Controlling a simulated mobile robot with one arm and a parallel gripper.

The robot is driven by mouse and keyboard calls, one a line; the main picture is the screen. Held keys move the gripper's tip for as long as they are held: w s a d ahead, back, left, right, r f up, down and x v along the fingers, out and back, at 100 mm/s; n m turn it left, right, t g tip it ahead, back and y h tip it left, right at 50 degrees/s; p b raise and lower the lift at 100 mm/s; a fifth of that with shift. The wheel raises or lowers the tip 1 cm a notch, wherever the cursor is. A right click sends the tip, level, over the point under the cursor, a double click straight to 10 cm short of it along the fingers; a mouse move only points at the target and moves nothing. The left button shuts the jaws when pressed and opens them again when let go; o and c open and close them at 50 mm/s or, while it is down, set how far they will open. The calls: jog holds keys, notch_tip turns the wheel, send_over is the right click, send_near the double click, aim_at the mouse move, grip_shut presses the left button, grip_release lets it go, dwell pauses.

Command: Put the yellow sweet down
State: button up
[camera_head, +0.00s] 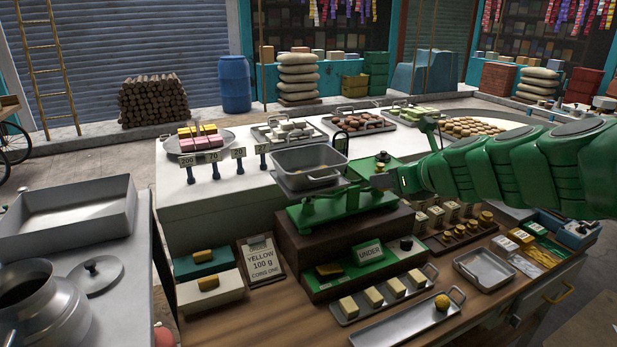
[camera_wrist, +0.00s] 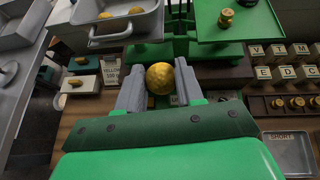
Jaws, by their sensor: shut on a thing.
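The yellow sweet (camera_wrist: 160,78) is a rough golden ball. In the wrist view my gripper (camera_wrist: 160,92) is shut on it, with a grey finger at each side. The scale's metal pan (camera_wrist: 118,30) is ahead to the left and holds yellow pieces; it also shows in the head view (camera_head: 305,179). The scale's green weight plate (camera_wrist: 262,28) is ahead to the right, with brass weights (camera_wrist: 226,18) on it. In the head view my green arm reaches in from the right to the scale, and the held sweet is hard to make out.
A green display (camera_head: 369,251) reads UNDER. A long front tray (camera_head: 395,327) holds another yellow ball (camera_head: 442,302). Pale blocks sit on a tray behind it. A small tray (camera_head: 484,268) on the right is empty.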

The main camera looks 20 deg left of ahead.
jog(key=s+a+r+m+t+h, duration=0.1)
jog(key=a+r, duration=1.1)
send_over(309, 152)
jog(key=s+d, duration=0.3)
jog(key=d, duration=0.1)
jog(key=f, duration=0.9)
jog(key=shift+s+a+f, duration=0.2)
jog(key=shift+a+f, duration=0.05)
jog(key=shift+f, duration=1.5)
